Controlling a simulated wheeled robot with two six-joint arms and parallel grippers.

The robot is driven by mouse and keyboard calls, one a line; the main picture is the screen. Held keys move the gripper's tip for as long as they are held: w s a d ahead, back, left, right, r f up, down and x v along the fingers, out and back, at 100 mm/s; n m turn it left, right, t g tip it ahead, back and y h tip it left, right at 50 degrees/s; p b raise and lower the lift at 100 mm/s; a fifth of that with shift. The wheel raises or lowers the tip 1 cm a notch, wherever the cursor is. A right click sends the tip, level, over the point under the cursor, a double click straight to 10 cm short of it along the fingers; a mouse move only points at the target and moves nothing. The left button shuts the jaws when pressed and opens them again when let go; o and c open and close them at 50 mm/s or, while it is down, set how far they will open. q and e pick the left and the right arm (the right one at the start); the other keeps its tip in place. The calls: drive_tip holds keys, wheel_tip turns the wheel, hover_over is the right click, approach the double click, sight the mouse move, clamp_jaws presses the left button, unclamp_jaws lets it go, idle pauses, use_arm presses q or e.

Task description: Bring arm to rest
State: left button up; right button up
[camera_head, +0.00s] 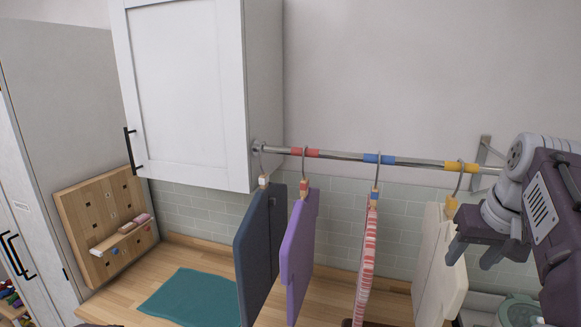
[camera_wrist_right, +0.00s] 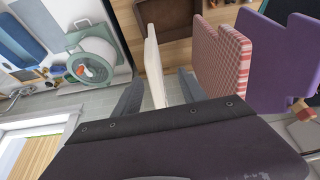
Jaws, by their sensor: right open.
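My right gripper (camera_head: 472,256) is at the right side of the head view, at the height of the upper part of the cream towel (camera_head: 438,262). Its two dark fingers are apart. In the right wrist view the cream towel (camera_wrist_right: 154,68) shows edge-on in the gap between the fingers (camera_wrist_right: 160,94); I cannot tell whether it is really between them or farther off. The towel hangs from the rail by its own hook, upright. My left gripper is not in view.
A metal rail (camera_head: 340,155) with coloured bands also carries a dark blue towel (camera_head: 258,255), a purple towel (camera_head: 298,250) and a red-striped towel (camera_head: 366,265). A white cabinet (camera_head: 185,90) is left. A teal mat (camera_head: 190,297) lies on the wooden counter. A wooden pegboard (camera_head: 90,215) leans left.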

drive_tip(key=s+a+f+n+g+y+b, duration=0.15)
drive_tip(key=a+f+b, duration=0.45)
drive_tip(key=f, duration=0.7)
drive_tip(key=a+f+n+g+b, duration=0.2)
drive_tip(key=a+f+b, duration=0.35)
drive_tip(key=f, duration=0.75)
use_arm(q)
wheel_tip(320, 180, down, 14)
drive_tip(key=b, duration=0.1)
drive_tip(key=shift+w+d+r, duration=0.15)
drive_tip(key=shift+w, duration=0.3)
use_arm(e)
drive_tip(key=s+a+f, duration=0.2)
drive_tip(key=s+f, duration=0.2)
drive_tip(key=f, duration=0.5)
drive_tip(key=s+a+f, duration=0.2)
drive_tip(key=s+f, duration=0.2)
drive_tip(key=f, duration=0.6)
drive_tip(key=shift+s+a+f+m, duration=0.2)
drive_tip(key=shift+s+a+m, duration=0.15)
drive_tip(key=shift+a, duration=0.05)
drive_tip(key=shift+w, duration=0.1)
